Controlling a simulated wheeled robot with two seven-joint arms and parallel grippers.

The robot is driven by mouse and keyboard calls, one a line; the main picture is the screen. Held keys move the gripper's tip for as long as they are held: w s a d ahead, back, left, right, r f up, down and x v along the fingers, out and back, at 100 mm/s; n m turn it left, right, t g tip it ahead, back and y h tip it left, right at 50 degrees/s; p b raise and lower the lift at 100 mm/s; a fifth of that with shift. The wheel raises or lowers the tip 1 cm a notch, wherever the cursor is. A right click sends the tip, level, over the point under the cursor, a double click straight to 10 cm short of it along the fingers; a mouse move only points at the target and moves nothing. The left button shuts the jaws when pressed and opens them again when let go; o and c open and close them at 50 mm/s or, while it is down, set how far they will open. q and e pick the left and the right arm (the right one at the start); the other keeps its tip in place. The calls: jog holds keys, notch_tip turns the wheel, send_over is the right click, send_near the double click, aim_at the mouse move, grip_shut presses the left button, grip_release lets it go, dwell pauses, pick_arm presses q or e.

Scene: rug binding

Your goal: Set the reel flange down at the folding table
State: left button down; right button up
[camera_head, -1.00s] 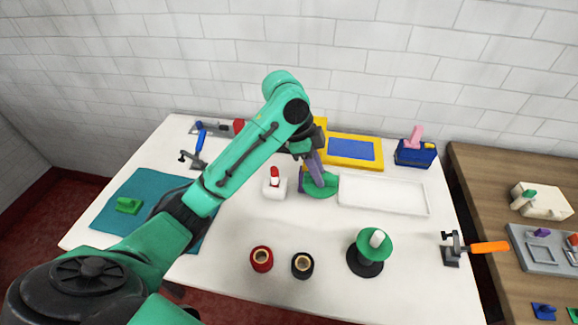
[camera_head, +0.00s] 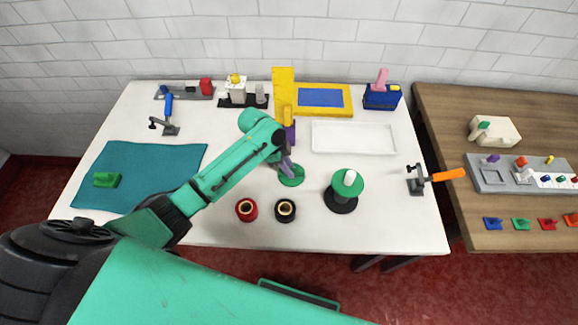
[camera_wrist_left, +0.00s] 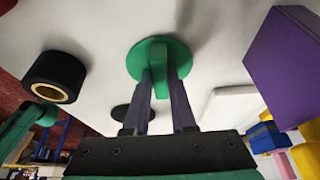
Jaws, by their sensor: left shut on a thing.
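The reel flange (camera_head: 292,177) is a green disc with an upright green grip, over the middle of the white folding table (camera_head: 230,148). My left gripper (camera_head: 287,167) reaches down from the left and is shut on that grip. In the left wrist view both fingers close on the grip, with the flange (camera_wrist_left: 135,62) level beyond them. The disc is at or just above the tabletop; I cannot tell if it touches. A reel (camera_head: 345,192) with a green top and black base stands to its right. My right gripper is not in view.
A black spool (camera_head: 285,210) and a red spool (camera_head: 246,210) stand just in front of the flange. A purple block (camera_head: 290,132) is behind it. A white tray (camera_head: 353,153) lies behind right, and a clamp (camera_head: 416,180) sits at the right edge.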

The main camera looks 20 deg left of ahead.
pick_arm(q)
jog(key=c, duration=0.7)
grip_release()
jog(key=shift+f, duration=0.1)
jog(key=shift+c, duration=0.2)
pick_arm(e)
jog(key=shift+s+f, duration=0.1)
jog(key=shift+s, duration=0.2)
pick_arm(q)
jog(key=shift+r, duration=0.25)
jog(key=b+v, duration=0.1)
jog(key=v, duration=1)
jog(key=shift+r, duration=0.4)
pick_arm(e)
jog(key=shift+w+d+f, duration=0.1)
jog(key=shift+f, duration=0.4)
pick_arm(q)
jog(key=shift+a+f, duration=0.1)
jog(key=shift+a, duration=0.05)
